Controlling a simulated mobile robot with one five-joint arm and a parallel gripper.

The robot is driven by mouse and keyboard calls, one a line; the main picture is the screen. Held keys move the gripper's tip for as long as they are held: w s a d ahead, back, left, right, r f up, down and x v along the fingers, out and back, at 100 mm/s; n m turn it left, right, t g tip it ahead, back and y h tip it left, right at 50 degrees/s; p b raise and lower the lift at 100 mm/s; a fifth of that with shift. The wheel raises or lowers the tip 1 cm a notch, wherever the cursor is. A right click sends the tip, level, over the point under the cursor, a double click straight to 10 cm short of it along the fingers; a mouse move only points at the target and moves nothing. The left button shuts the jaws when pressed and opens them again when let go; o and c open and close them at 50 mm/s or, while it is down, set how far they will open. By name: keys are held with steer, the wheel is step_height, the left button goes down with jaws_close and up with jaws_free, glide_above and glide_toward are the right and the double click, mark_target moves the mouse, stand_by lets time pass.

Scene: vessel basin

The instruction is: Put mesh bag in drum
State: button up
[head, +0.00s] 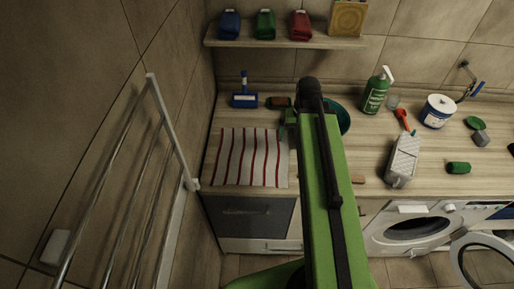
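The drum (408,229) is the dark round opening of the white washing machine under the counter at right; its front is open to view. I cannot tell for sure which thing is the mesh bag; no mesh shows clearly at this size. My green arm rises through the middle of the picture, over the counter. My gripper (287,120) is at its far end, near the back of the counter and mostly hidden by the arm. Its fingers do not show clearly. A small dark brown and green item (279,102) lies just behind it.
The round door (486,264) stands open at lower right. A rack (160,110) stands left.

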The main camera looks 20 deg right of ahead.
steer(key=s+a+n+g, duration=0.1)
steer(key=a+n, duration=0.2)
steer(key=a, duration=1.4)
steer(key=shift+s+a, duration=0.2)
steer(key=shift+a, duration=0.15)
steer(key=shift+f, duration=0.1)
step_height(320, 180, down, 9)
steer(key=b, duration=0.8)
steer(key=shift+b, duration=0.4)
steer(key=shift+r+p, duration=0.4)
steer(key=shift+r, duration=0.15)
steer(key=shift+c, duration=0.4)
